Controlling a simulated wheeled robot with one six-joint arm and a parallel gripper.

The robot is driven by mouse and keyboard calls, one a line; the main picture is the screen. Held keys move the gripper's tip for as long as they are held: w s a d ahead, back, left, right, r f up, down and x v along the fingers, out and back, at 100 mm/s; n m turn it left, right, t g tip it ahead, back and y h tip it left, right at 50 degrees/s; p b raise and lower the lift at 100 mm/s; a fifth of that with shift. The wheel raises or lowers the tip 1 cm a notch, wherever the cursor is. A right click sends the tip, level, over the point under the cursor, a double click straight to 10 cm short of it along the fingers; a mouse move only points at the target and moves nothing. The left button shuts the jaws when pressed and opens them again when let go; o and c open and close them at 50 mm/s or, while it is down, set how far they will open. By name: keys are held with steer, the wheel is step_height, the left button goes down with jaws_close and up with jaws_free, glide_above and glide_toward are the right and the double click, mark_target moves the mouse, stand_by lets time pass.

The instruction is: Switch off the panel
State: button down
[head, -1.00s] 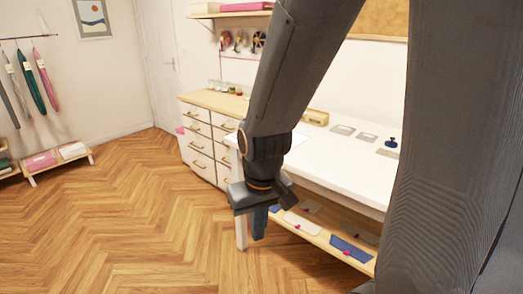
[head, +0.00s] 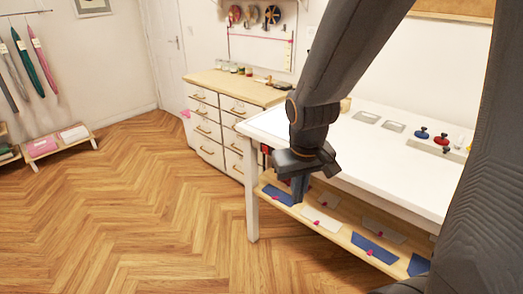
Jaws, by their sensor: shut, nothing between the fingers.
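No part in view can be surely told as the panel. On the white table (head: 265,122) lie flat grey plates (head: 366,117), with a blue knob-like piece (head: 422,133) and a red knob-like piece (head: 442,139) to their right. They are too small to tell whether any is a switch. A small dark and red thing shows under the table's near edge, left of my arm, partly hidden. My gripper (head: 300,188) points down in front of the table's near edge, fingers shut and empty. My arm hides part of the tabletop.
A white drawer cabinet (head: 207,124) stands left of the table, with small jars on its wooden top. A lower wooden shelf (head: 340,228) under the table holds several fabric pieces. Thread spools hang on the wall. The wooden floor (head: 130,215) at left is clear.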

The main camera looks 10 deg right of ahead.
mark_target(262, 147)
steer(key=w+a+f+n+t+b, duration=0.1)
steer(key=w+f+t+b, duration=0.1)
steer(key=w, duration=0.9)
steer(key=w+a+f+n+t+h+b, duration=0.1)
steer(key=w+b, duration=0.4)
steer(key=w, duration=0.7)
steer(key=w+a+f+n+t+b, duration=0.2)
steer(key=w+f+n+b, duration=0.1)
steer(key=w, duration=0.9)
steer(key=shift+w+a+t+h+b, duration=0.2)
steer(key=shift+t+h+b, duration=0.1)
steer(key=shift+b, duration=0.45)
steer(key=shift+f, duration=0.15)
steer(key=shift+w+d+f+p, duration=0.55)
steer(key=shift+w+d+f, duration=0.25)
steer(key=shift+w+f, duration=0.5)
steer(key=shift+w+d+f+p, duration=0.5)
steer(key=shift+w+d+f, duration=0.35)
steer(key=shift+w+f, duration=0.4)
steer(key=shift+w+d+f+p, duration=0.55)
steer(key=shift+w+d+f, duration=0.4)
steer(key=shift+w, duration=0.55)
steer(key=shift+a+f, duration=0.1)
steer(key=shift+a, duration=0.05)
